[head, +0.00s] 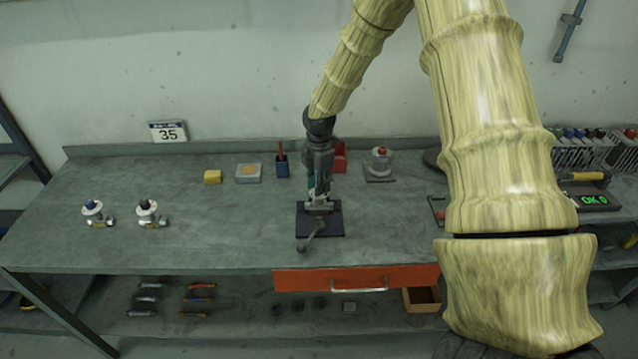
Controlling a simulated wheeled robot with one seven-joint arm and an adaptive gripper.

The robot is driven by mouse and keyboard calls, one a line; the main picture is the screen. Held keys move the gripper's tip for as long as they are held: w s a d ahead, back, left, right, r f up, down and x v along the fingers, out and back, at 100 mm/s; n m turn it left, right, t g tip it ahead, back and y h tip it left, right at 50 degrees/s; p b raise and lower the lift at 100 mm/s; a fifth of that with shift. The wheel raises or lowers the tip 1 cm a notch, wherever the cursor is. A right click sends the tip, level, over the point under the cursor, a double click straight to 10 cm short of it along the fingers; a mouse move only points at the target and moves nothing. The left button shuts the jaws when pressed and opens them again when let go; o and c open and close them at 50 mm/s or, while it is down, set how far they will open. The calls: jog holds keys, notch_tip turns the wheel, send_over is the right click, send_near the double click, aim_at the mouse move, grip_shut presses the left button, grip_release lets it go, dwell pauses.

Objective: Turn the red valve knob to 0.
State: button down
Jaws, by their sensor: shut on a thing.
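My gripper (319,197) points down over a dark square plate (334,230) near the middle of the bench. It is shut on the top of the metal valve (308,239) mounted there, where the knob sits. The gripper hides the knob, so its red colour and its setting do not show. A grey pipe or lever end of the valve sticks out toward the front edge of the plate.
Two small valves, one with a blue knob (91,204) and one with a dark knob (144,204), stand at left. A wall sign (168,132) reads 35.

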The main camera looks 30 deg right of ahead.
dwell(0.9)
jog(key=c, duration=1.2)
grip_release()
jog(key=shift+r, duration=0.15)
notch_tip(320, 180, up, 12)
jog(key=shift+f, duration=0.1)
jog(key=shift+f, duration=0.1)
